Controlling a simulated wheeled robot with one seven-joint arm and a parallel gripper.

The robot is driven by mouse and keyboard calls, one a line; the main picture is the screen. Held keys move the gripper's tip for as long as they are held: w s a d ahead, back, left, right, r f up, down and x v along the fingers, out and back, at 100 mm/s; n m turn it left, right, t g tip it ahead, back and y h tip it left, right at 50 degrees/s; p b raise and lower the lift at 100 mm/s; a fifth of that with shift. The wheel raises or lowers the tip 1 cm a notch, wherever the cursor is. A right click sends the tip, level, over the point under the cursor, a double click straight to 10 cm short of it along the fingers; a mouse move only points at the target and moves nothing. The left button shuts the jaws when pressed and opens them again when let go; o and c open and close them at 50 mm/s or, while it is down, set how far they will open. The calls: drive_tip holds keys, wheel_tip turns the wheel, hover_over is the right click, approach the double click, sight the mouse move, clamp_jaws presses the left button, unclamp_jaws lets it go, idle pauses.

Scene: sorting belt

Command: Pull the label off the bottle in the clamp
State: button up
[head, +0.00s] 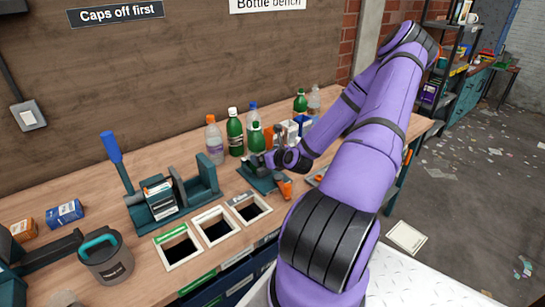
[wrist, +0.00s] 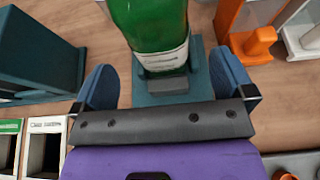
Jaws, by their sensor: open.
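A green bottle (wrist: 150,22) stands in the teal clamp (wrist: 200,75) in the wrist view. A pale label (wrist: 165,57) wraps its lower part, just above a grey block of the clamp. In the head view the clamp (head: 258,181) sits on the bench, and a green bottle (head: 256,138) rises behind my gripper (head: 276,160). In the wrist view my gripper (wrist: 163,62) is open, its blue fingers left and right of the bottle's lower part. I see gaps between the fingers and the label. The bottle's top is outside the wrist view.
Several other bottles (head: 235,132) stand behind the clamp. Left of it are a teal press with a blue lever (head: 112,147), and open bins (head: 214,226) at the bench front. A grey bucket (head: 105,262) stands at far left. An orange part (wrist: 253,45) is close on the right.

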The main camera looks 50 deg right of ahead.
sight(257, 153)
drive_tip(key=shift+x, duration=2.35)
drive_tip(key=shift+c, duration=0.5)
drive_tip(key=c, duration=0.7)
